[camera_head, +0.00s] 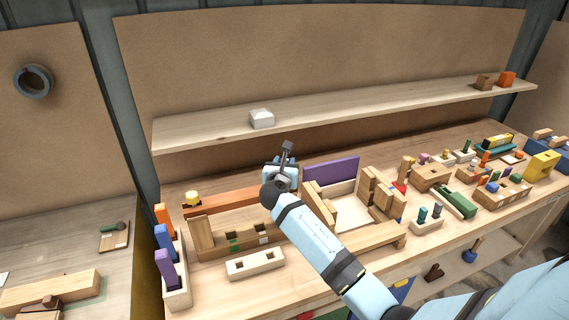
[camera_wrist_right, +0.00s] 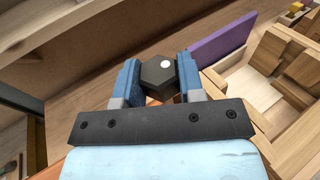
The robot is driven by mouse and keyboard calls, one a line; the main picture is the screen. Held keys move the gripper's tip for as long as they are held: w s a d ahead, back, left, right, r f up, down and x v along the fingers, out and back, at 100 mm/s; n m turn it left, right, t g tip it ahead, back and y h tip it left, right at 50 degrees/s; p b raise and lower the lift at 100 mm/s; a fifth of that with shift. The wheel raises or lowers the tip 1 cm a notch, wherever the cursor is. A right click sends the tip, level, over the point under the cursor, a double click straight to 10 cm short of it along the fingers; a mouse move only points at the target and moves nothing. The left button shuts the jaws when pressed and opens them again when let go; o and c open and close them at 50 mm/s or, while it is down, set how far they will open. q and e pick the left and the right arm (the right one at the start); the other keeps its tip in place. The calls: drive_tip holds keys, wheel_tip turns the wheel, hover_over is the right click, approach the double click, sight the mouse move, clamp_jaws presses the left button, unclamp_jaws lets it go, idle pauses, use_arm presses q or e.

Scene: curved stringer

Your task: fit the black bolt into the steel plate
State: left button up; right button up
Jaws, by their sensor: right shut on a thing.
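My right gripper (camera_head: 281,172) is raised over the back of the workbench, in front of the back panel and below the shelf. It is shut on the black bolt (camera_head: 287,146), which sticks up from the fingers. In the right wrist view the bolt's dark six-sided end (camera_wrist_right: 157,74), with a pale spot on it, sits between the two blue fingers (camera_wrist_right: 158,83). I cannot make out a steel plate for certain in either view. My left gripper is not in view.
A wooden shelf (camera_head: 350,106) runs across the back panel and bears a pale block (camera_head: 262,118). A purple board (camera_head: 331,171) stands right of my gripper. Wooden fixtures and a holder (camera_head: 177,291) with coloured pieces crowd the bench (camera_head: 225,298). A grey ring (camera_head: 33,81) hangs at left.

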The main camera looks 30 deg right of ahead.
drive_tip(key=shift+f, duration=0.35)
drive_tip(key=shift+f+b, duration=0.3)
drive_tip(key=shift+f, duration=0.2)
drive_tip(key=shift+f, duration=0.3)
drive_tip(key=shift+f+b, duration=0.3)
drive_tip(key=shift+b, duration=0.05)
drive_tip(key=shift+f, duration=0.35)
drive_tip(key=shift+f, duration=0.2)
drive_tip(key=shift+f+b, duration=0.3)
drive_tip(key=shift+b, duration=0.05)
